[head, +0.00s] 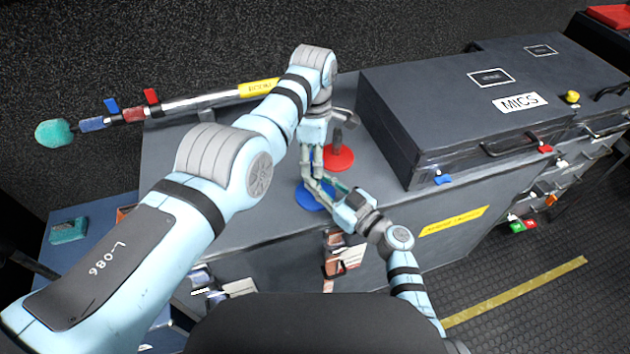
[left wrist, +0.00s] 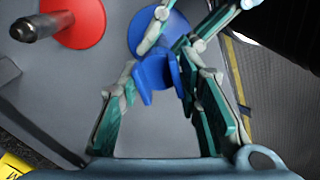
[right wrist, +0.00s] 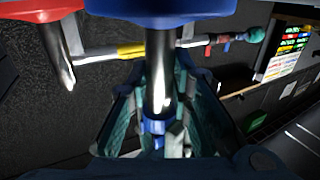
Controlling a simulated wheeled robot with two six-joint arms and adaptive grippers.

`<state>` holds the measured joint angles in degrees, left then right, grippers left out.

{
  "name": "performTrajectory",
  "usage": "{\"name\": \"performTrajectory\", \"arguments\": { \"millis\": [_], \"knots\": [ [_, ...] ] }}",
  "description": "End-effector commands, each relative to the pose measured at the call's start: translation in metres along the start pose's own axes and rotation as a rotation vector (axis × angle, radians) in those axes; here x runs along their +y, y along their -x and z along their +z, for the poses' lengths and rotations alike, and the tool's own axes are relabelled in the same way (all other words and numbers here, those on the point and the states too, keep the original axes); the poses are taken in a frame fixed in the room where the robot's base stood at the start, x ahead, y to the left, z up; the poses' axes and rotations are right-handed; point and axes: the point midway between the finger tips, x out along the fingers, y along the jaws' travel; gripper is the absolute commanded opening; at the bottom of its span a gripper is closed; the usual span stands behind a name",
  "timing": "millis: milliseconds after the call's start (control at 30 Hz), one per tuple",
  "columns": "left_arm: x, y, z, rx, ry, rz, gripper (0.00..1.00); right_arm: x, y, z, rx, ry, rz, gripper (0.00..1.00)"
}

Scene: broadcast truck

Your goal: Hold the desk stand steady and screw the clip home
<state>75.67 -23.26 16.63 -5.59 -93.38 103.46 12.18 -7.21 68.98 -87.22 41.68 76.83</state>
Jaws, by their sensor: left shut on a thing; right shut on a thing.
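The desk stand has a round blue base (head: 307,198) flat on the grey case top; the base also shows in the left wrist view (left wrist: 145,35). Its silver post (right wrist: 160,75) shows in the right wrist view, with the blue clip (right wrist: 152,128) at the end away from the base. My left gripper (head: 313,148) points down over the stand, shut on the clip (left wrist: 150,78). My right gripper (head: 322,187) comes in from the lower right, low beside the base, shut on the post. The thread between clip and post is hidden.
A red-based stand with a dark post (head: 338,160) stands close behind the blue one. A closed case marked MICS (head: 450,110) takes up the right of the top. A boom pole (head: 205,102) lies at the back left. The front edge is close.

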Motion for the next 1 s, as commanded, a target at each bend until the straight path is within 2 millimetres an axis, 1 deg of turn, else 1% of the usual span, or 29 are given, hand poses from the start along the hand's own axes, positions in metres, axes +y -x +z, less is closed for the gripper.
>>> {"name": "performTrajectory", "arguments": {
  "millis": [133, 167, 200, 267, 300, 600, 667, 800, 900, 1000],
  "knots": [
    [0.001, 0.001, 0.002, -0.003, 0.001, 0.003, 0.00, -0.002, 0.000, 0.000, 0.000, 0.000, -0.004, 0.00],
    [0.001, 0.001, 0.002, -0.003, 0.001, 0.003, 0.33, -0.002, 0.000, 0.000, 0.000, 0.000, -0.004, 0.00],
    [0.001, 0.001, 0.002, -0.003, 0.001, 0.003, 0.39, -0.002, 0.000, 0.000, 0.000, 0.000, -0.004, 0.00],
    [0.001, 0.001, 0.002, -0.003, 0.001, 0.003, 0.48, -0.002, 0.000, 0.000, 0.000, -0.001, -0.003, 0.00],
    [0.000, 0.001, 0.002, -0.003, 0.002, 0.002, 0.51, -0.001, 0.000, 0.000, 0.000, -0.001, -0.003, 0.00],
    [0.000, 0.002, 0.001, -0.002, 0.003, 0.001, 0.51, -0.001, 0.000, 0.000, -0.001, -0.001, -0.001, 0.00],
    [0.001, 0.008, 0.001, -0.002, 0.003, 0.003, 0.51, 0.000, 0.000, 0.000, -0.001, -0.001, -0.001, 0.00],
    [0.001, 0.028, 0.001, -0.002, 0.004, 0.002, 0.51, 0.000, 0.000, 0.000, -0.001, 0.000, 0.000, 0.00],
    [0.001, 0.040, 0.001, -0.003, 0.004, -0.001, 0.51, 0.000, 0.000, 0.000, -0.001, 0.000, 0.000, 0.00],
    [0.001, 0.045, 0.001, -0.003, 0.004, -0.002, 0.51, 0.000, 0.000, 0.000, -0.001, 0.000, 0.000, 0.00]
  ]
}}
